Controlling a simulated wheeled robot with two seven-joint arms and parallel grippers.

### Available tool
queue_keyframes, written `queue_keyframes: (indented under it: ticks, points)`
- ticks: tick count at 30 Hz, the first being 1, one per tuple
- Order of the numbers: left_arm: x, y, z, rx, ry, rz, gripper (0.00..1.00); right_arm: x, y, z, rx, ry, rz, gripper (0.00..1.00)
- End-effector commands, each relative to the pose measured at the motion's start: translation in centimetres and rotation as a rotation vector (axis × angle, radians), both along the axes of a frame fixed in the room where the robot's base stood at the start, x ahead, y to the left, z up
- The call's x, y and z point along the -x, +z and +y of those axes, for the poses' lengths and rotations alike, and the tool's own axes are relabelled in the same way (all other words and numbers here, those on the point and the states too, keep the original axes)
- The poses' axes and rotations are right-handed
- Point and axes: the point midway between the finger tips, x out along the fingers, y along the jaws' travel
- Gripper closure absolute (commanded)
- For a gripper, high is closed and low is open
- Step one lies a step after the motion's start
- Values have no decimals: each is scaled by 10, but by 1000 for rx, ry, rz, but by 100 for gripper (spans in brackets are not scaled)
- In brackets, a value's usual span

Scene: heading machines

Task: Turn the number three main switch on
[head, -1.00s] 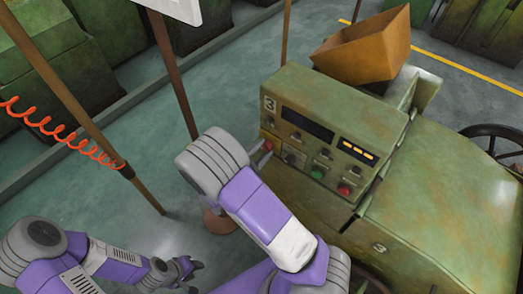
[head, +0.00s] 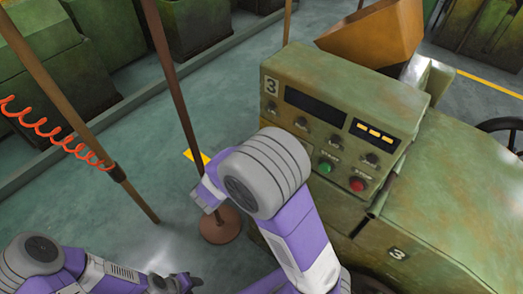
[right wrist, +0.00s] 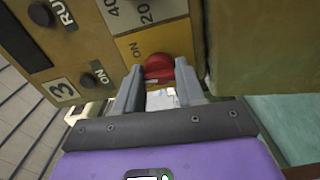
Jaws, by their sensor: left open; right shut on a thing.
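The machine's green control box (head: 350,90) carries a 3 plate (head: 271,86) in the head view. My right gripper (right wrist: 160,84) is shut on this knob, one finger on each side. How far the knob is turned is hard to tell. In the head view my right wrist hides the knob and this gripper. My left gripper (head: 184,283) is open and empty, low at the left, away from the machine.
A green button (head: 326,167), a red button (head: 358,184) and several black knobs are on the panel. An orange hopper (head: 372,38) stands behind the box. A brown post on a round base (head: 220,225) and a coiled red hose (head: 50,132) are at left.

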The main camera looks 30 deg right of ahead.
Motion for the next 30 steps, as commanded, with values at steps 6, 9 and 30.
queue_keyframes:
  ticks: [6,9,30]
  points:
    - [0,-41,0,0,0,0,57,0,-7,0,-85,-1,-194,92]
    - [0,-57,0,0,0,0,57,0,-7,0,-120,-1,-282,92]
    - [0,-126,0,0,0,0,57,0,-3,0,-271,-1,-648,92]
